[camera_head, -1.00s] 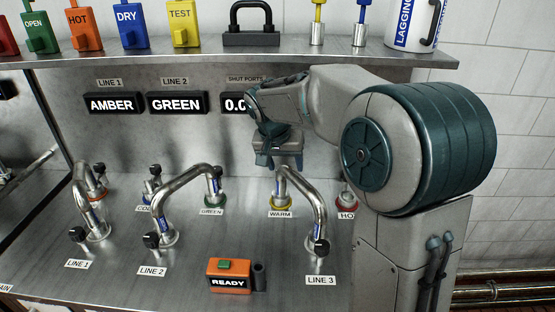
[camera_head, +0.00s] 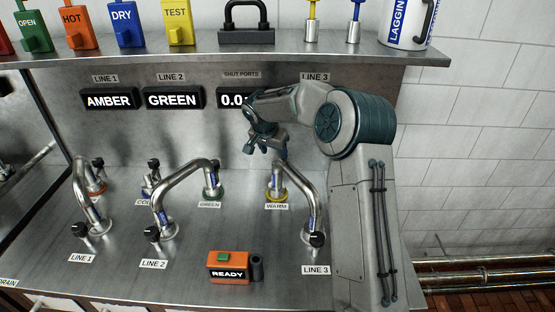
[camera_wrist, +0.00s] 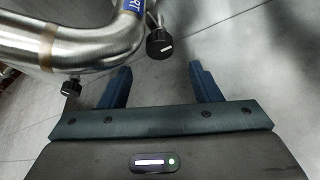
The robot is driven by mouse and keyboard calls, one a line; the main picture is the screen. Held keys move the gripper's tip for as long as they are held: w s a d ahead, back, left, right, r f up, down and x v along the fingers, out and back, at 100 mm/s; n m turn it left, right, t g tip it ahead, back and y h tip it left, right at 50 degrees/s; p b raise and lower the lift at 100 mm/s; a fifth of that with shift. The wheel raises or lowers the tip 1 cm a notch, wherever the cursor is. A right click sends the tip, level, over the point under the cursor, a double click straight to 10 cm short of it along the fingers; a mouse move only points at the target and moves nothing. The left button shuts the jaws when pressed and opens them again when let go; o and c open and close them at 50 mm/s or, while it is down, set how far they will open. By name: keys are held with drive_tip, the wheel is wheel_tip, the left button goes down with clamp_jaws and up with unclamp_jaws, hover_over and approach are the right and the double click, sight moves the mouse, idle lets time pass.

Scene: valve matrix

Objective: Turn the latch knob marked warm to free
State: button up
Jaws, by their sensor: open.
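The black warm latch knob (camera_head: 275,167) stands at the top of the WARM port, whose ring is yellow (camera_head: 279,195). A bent steel pipe (camera_head: 302,189) runs from this port to the LINE 3 port. My gripper (camera_head: 266,151) is open and empty, just above and behind the knob in the head view. In the wrist view a black knob with a white line (camera_wrist: 160,43) lies beyond and between my open fingers (camera_wrist: 162,83), apart from them.
The steel pipe with a blue tag (camera_wrist: 90,42) lies close by at the left of the wrist view. A second black knob (camera_wrist: 70,88) is below it. The orange READY box (camera_head: 229,267) stands in front. A shelf (camera_head: 200,58) runs above my arm.

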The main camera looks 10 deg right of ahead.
sight(277, 161)
drive_tip(key=p+x, duration=0.1)
drive_tip(key=x, duration=0.5)
drive_tip(key=shift+w+d+f, duration=0.1)
drive_tip(key=shift+f, duration=0.1)
drive_tip(key=c, duration=1)
